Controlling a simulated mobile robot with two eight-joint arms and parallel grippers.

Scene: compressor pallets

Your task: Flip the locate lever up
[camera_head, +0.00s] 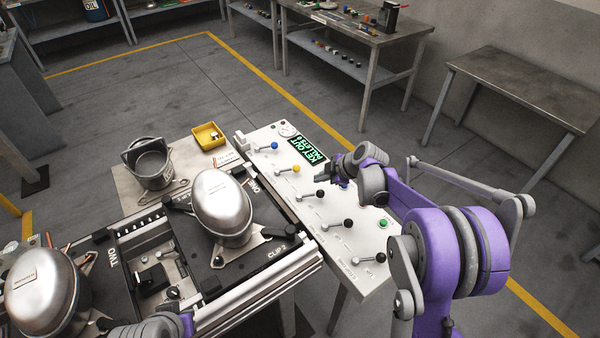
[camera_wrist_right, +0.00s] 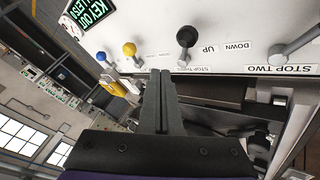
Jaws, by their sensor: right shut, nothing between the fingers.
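A white control panel (camera_head: 262,140) carries a row of levers. They have a blue knob (camera_head: 274,146), a yellow knob (camera_head: 296,169) and three black knobs, the nearest-to-the-yellow one (camera_head: 319,194) among them. I cannot read which lever is labelled locate. My right gripper (camera_head: 321,173) is shut and empty above the panel, near the yellow and first black knobs. In the right wrist view its closed fingers (camera_wrist_right: 160,73) point at the panel, between the yellow knob (camera_wrist_right: 129,48) and a black knob (camera_wrist_right: 187,36), apart from both. Only part of my left arm shows at the bottom; its fingers are hidden.
A pallet fixture (camera_head: 275,285) with silver compressors (camera_head: 222,205) stands left of the panel. A yellow bin (camera_head: 208,137) and a grey pot (camera_head: 152,165) sit behind it. A green button (camera_head: 383,223) is on the panel's right side. Workbenches stand farther back, beyond open floor.

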